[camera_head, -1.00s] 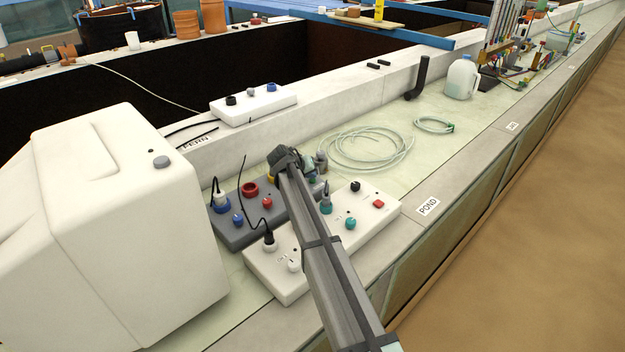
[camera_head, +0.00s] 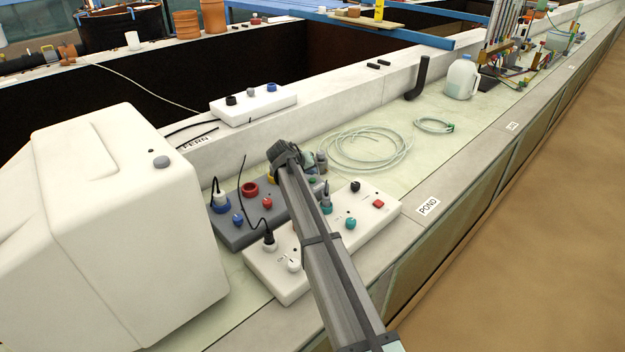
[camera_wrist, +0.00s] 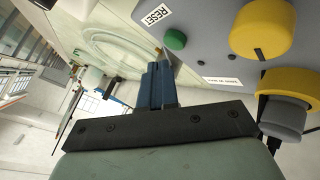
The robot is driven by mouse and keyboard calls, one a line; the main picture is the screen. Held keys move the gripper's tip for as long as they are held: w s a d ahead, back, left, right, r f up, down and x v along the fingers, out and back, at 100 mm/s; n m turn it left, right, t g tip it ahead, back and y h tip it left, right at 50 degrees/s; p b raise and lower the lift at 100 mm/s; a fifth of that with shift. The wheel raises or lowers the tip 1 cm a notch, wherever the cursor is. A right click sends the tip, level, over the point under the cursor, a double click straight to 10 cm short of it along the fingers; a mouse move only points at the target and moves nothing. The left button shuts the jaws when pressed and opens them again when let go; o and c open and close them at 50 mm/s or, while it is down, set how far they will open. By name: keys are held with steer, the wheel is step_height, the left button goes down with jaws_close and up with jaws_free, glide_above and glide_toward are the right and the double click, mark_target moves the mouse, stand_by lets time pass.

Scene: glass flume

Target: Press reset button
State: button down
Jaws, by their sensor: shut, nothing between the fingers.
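A green button (camera_wrist: 175,39) sits on a grey control box in the wrist view, beside a white RESET label (camera_wrist: 153,14). My gripper (camera_wrist: 159,69) is shut and empty. Its blue fingertips are close to the green button in the picture, a little to its lower left. I cannot tell whether they touch it. In the head view the grey box (camera_head: 232,236) lies partly behind my arm, and my fingertips are hidden there.
Yellow knobs (camera_wrist: 263,28) stand on the grey box near the fingers. A white control box (camera_head: 272,272) with a red button (camera_head: 378,204) is in front. A large white housing (camera_head: 120,200) stands at left. Coiled tubing (camera_head: 365,148) lies behind on the bench.

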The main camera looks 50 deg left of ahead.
mark_target(311, 180)
stand_by(0.3)
step_height(311, 180, up, 6)
stand_by(0.7)
stand_by(0.7)
